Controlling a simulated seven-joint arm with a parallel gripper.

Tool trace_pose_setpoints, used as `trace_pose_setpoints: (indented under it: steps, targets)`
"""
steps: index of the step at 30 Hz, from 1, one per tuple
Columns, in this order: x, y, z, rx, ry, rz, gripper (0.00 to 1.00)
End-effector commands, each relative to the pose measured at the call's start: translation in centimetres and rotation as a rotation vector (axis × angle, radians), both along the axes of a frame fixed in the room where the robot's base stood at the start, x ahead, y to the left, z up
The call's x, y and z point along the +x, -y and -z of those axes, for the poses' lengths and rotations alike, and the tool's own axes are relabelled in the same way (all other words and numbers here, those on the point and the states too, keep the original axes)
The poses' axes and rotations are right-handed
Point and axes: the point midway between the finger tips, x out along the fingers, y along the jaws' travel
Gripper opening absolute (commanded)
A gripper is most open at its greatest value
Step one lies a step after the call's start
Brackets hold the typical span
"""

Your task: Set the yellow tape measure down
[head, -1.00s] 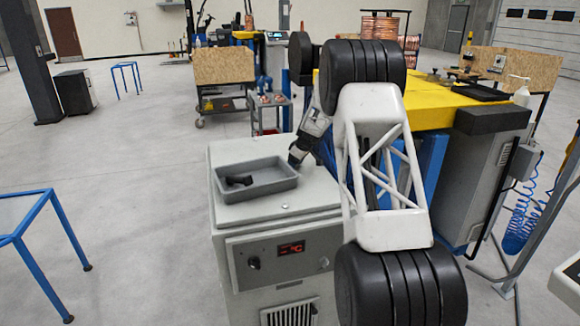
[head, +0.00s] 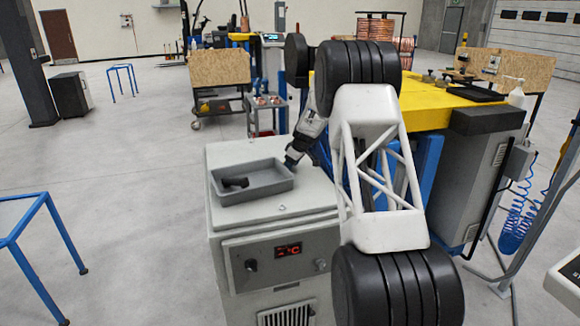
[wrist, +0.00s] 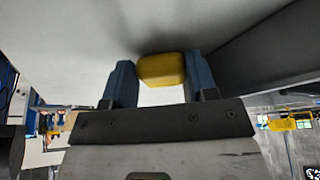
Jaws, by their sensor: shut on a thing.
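The yellow tape measure (wrist: 162,69) shows in the wrist view between the two blue fingers of my gripper (wrist: 160,76). My gripper is shut on it. The pale grey top of the cabinet (head: 307,193) fills the area beyond it, with a soft shadow close by. I cannot tell whether the tape measure touches that top. In the head view my gripper (head: 291,160) is low at the back right of the cabinet top, beside the grey tray's right end. The tape measure cannot be made out in that view.
A shallow grey tray (head: 262,190) stands on the cabinet top, with a dark object (head: 235,182) inside. A grey wall, likely the tray's, rises at the right in the wrist view. The yellow-topped workbench (head: 430,105) stands behind my arm. The cabinet top's front right is clear.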

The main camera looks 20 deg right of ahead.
Motion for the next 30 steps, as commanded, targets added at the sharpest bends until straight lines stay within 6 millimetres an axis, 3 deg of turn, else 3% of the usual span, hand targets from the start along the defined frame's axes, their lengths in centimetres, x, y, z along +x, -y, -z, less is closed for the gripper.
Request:
trace_pose_setpoints:
  steps: [8,21,30]
  targets:
    - [0.0,0.0,-2.7,-0.001,0.003,-0.001,0.21]
    - [0.1,0.0,-8.8,0.0,0.003,0.0,0.21]
    - [0.0,0.0,-9.8,0.0,0.0,0.0,0.21]
